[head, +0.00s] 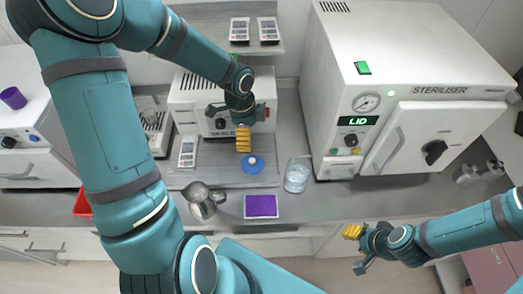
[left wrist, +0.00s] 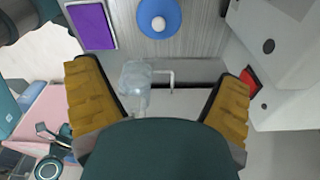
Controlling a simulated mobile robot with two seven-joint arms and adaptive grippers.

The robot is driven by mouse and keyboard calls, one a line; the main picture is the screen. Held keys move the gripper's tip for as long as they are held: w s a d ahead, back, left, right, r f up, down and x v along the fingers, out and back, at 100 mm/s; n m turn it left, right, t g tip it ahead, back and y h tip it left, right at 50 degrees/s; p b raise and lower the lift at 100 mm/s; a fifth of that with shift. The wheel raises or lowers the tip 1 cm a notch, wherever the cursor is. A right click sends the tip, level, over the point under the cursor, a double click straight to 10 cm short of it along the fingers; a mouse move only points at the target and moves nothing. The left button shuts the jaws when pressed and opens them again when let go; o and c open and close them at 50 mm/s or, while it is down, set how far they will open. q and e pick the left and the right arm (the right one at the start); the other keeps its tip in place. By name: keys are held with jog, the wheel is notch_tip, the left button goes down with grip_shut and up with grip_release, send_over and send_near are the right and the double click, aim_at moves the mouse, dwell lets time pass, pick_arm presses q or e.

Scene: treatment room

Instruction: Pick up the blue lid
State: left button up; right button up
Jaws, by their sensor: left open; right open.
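The blue lid (head: 248,168), a round disc with a white knob, lies on a grey ribbed board on the counter. It also shows at the top of the left wrist view (left wrist: 146,16). My left gripper (head: 243,140) has yellow fingers and is above and just behind the lid in the head view, apart from it. Its fingers stand wide apart in the left wrist view with nothing held between them. My right gripper (head: 354,238) is open and empty at the front edge of the counter, well right of the lid.
A clear beaker (head: 297,175) stands right of the lid, a metal jug (head: 203,203) at front left. A purple mat (head: 261,206) lies in front. The sealer machine (head: 190,100) is behind; the white steriliser (head: 420,60) stands at right. The counter right of the mat is clear.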

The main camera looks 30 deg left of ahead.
aim_at(252, 160)
pick_arm(q)
jog(key=f, duration=0.2)
jog(key=f+b, duration=0.1)
jog(key=f, duration=0.4)
jog(key=shift+d+f, duration=0.35)
jog(key=shift+f, duration=0.05)
jog(key=shift+f+b, duration=0.4)
jog(key=shift+f, duration=2.5)
jog(key=shift+s, duration=0.1)
jog(key=c, duration=1.5)
